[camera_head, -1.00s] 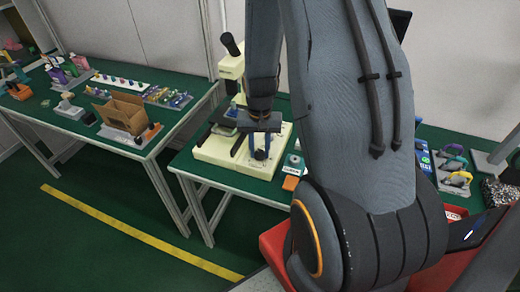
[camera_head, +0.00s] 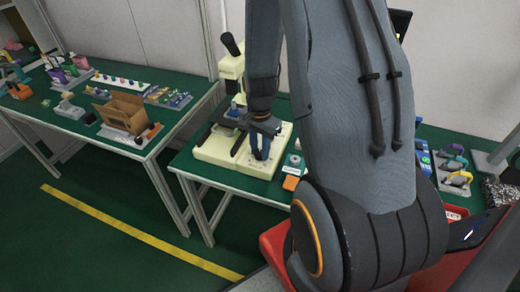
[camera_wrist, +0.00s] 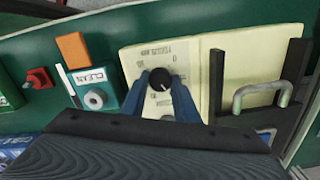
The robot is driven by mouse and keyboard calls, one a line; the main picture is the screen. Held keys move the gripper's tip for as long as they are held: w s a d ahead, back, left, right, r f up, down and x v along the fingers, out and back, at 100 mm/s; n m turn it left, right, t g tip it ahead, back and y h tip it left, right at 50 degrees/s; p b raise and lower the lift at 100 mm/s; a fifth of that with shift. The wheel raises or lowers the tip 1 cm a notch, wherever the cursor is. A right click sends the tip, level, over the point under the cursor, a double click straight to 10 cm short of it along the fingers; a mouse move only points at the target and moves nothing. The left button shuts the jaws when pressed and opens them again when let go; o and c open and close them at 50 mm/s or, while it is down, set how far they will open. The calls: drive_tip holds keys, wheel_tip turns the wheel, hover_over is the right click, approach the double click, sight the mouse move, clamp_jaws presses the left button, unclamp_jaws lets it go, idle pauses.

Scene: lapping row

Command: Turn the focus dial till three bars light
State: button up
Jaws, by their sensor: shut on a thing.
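The cream microscope (camera_head: 232,66) stands on the green bench, partly behind my arm. Its cream base (camera_head: 212,152) is below my gripper (camera_head: 260,155). In the wrist view, a black round dial (camera_wrist: 155,77) with a pale pointer mark sits by a printed panel (camera_wrist: 150,55) on the base. The blue fingers of my gripper (camera_wrist: 158,84) are shut on this dial, one on each side. The panel's print is too small to read surely, and I cannot make out any lit bars.
A teal box labelled CLEAN (camera_wrist: 95,88) and an orange block (camera_wrist: 73,48) lie beside the base. A metal handle (camera_wrist: 262,95) and black bars rise from its other side. An open cardboard box (camera_head: 122,112) stands on the left bench.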

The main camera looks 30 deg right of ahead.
sight(259, 152)
drive_tip(key=shift+w+r, duration=0.1)
drive_tip(key=shift+w, duration=0.05)
drive_tip(key=o, duration=1.1)
drive_tip(key=shift+c, duration=0.2)
drive_tip(key=shift+r, duration=0.1)
drive_tip(key=shift+r+b, duration=0.85)
drive_tip(key=shift+r, duration=2.95)
drive_tip(key=s+a+r+n, duration=0.3)
drive_tip(key=s+a+n, duration=0.1)
drive_tip(key=a+n, duration=0.2)
drive_tip(key=s+a+r+n+t, duration=0.1)
drive_tip(key=s+a+r+n, duration=0.3)
drive_tip(key=a+n, duration=0.3)
drive_tip(key=shift+n+b, duration=0.3)
drive_tip(key=shift+n, duration=0.2)
